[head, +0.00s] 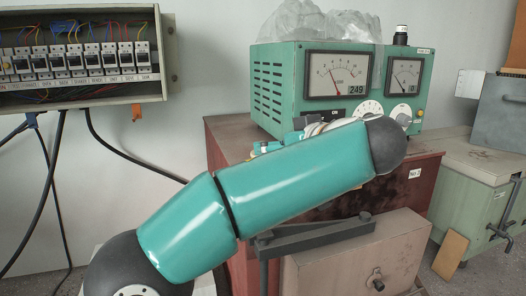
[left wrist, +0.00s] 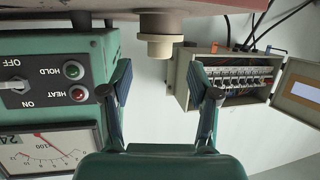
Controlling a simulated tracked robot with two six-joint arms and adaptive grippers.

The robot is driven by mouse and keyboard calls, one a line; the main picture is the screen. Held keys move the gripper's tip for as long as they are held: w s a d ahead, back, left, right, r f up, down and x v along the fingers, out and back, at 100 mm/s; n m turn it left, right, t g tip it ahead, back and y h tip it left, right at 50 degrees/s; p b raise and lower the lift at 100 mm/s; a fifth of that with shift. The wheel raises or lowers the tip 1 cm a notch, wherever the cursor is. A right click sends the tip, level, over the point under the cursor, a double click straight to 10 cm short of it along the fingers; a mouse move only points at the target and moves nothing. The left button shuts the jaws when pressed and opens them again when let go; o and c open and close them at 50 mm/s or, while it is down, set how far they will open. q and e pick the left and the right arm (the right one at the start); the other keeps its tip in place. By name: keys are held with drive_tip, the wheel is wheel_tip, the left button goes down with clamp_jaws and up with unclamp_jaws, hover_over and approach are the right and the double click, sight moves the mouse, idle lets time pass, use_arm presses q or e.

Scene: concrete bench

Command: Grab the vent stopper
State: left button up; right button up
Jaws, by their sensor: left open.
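A beige, stepped round stopper (left wrist: 160,44), which I take to be the vent stopper, shows at the top middle of the left wrist view, where the picture is upside down. It stands on the reddish cabinet top (left wrist: 60,10). My left gripper (left wrist: 160,78) is open, with one dark finger on each side of the picture. The stopper lies ahead of the gap between the fingertips, and nothing is held. In the head view my teal left arm covers this area, and I cannot make out the stopper there. My right gripper is in neither view.
A green meter box (head: 284,88) with dials and switches stands on the red cabinet (head: 232,137), close beside one finger in the left wrist view. An open breaker box (head: 80,95) with hanging cables is on the wall at left. A green cabinet (head: 462,200) stands at right.

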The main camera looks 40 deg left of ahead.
use_arm(q)
drive_tip(key=shift+w+a+f, duration=0.1)
drive_tip(key=shift+w+a, duration=0.15)
drive_tip(key=shift+a, duration=0.2)
drive_tip(key=shift+a+p, duration=0.35)
drive_tip(key=shift+p, duration=0.05)
drive_tip(key=p+x, duration=0.1)
drive_tip(key=x, duration=0.2)
drive_tip(key=shift+a, duration=0.3)
drive_tip(key=shift+w+a+f, duration=0.2)
drive_tip(key=shift+c, duration=0.2)
clamp_jaws()
